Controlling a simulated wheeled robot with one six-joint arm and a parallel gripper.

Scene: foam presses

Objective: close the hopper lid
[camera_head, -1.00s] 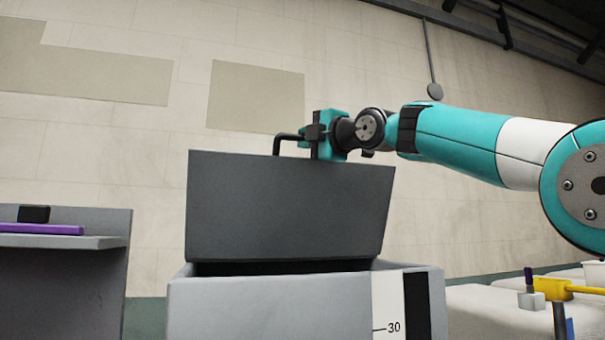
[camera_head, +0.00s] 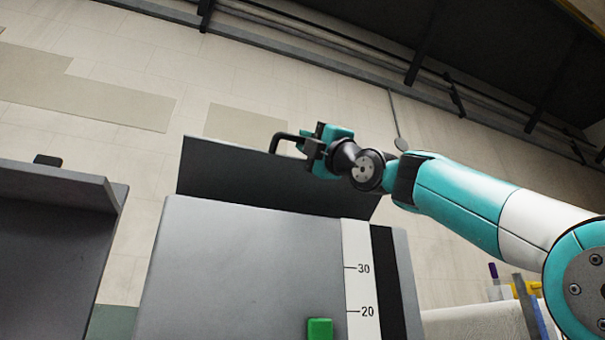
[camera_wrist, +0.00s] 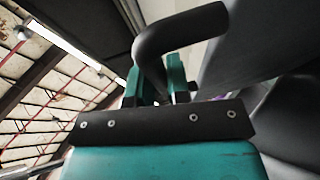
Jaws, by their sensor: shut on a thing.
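The hopper lid (camera_head: 270,185) is a dark grey panel, standing raised and tilted above the light grey hopper (camera_head: 240,265). Its lower edge and the hopper's opening are hidden behind the hopper's front wall. A black bent handle (camera_head: 284,139) sits at the lid's top edge. My gripper (camera_head: 312,148) is at that edge, with its jaws shut on the handle. In the wrist view the handle (camera_wrist: 185,28) curves up between the teal fingers of my gripper (camera_wrist: 158,80).
A green block (camera_head: 320,328) and a scale strip (camera_head: 358,268) are on the hopper's front. Coloured items stand at the lower right. A beige wall is behind.

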